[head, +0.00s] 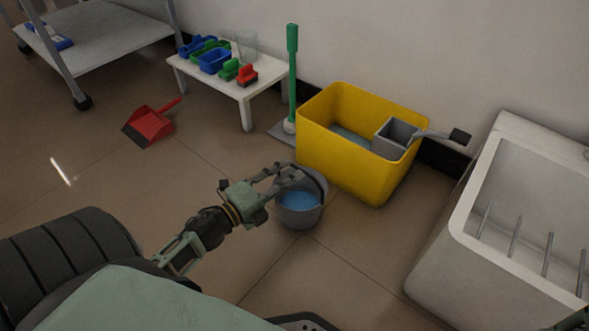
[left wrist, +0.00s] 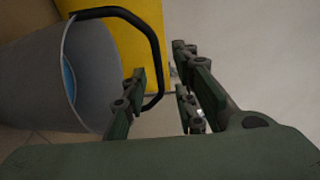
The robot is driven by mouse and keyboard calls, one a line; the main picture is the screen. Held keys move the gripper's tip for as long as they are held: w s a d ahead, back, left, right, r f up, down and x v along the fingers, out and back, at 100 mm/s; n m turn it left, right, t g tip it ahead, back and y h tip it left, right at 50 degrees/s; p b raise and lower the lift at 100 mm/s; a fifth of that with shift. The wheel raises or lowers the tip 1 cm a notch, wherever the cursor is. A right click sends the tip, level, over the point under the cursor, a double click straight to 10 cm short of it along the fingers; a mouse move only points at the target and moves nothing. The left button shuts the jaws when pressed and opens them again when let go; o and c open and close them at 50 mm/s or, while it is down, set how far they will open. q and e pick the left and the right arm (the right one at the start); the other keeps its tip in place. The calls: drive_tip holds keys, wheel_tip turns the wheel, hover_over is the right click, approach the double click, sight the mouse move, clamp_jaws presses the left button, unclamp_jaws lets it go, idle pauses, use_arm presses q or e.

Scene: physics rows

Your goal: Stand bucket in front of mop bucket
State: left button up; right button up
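The bucket (head: 300,216) is small and grey, with blue inside and a dark handle. It appears upright on the floor in front of the yellow mop bucket (head: 352,168), close to its near side. My left gripper (head: 287,175) is at the bucket's rim and handle. In the left wrist view the gripper's fingers (left wrist: 158,102) are apart, with the black handle (left wrist: 157,60) reaching into the gap near one finger. Whether it touches that finger is unclear. The grey bucket wall (left wrist: 50,70) and the yellow mop bucket (left wrist: 140,20) show beyond.
A white sink (head: 450,260) stands at right. A white bench (head: 247,99) with brushes and small bins, a green-handled tool (head: 292,80) and a red dustpan (head: 150,125) are farther back. A wheeled shelf (head: 105,50) is at upper left. Floor left of the bucket is clear.

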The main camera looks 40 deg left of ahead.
use_arm(q)
drive_tip(key=p+v, duration=0.3)
drive_tip(key=v, duration=0.6)
drive_tip(key=shift+r, duration=0.15)
